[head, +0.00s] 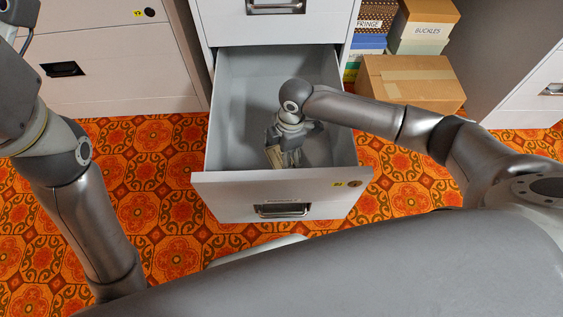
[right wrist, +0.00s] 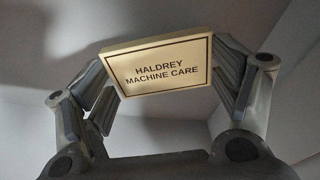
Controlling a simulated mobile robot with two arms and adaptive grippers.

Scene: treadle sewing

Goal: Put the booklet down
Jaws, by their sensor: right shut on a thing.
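The booklet (right wrist: 158,66) is cream with a dark border and reads "HALDREY MACHINE CARE" in the right wrist view. My right gripper (right wrist: 165,85) is shut on it, with a finger pad at each side edge. In the head view the right gripper (head: 284,156) is inside the open drawer (head: 240,110), and the booklet (head: 274,157) shows partly at the fingers, low in the drawer. Whether the booklet touches the drawer floor I cannot tell. My left arm is at the left edge of the head view; its gripper is not in view.
The drawer front (head: 285,182) faces me, with walls on both sides of my right gripper. Another cabinet (head: 110,60) stands at the left. A cardboard box (head: 412,82) and labelled boxes (head: 425,20) stand at the right. The drawer holds nothing else that I see.

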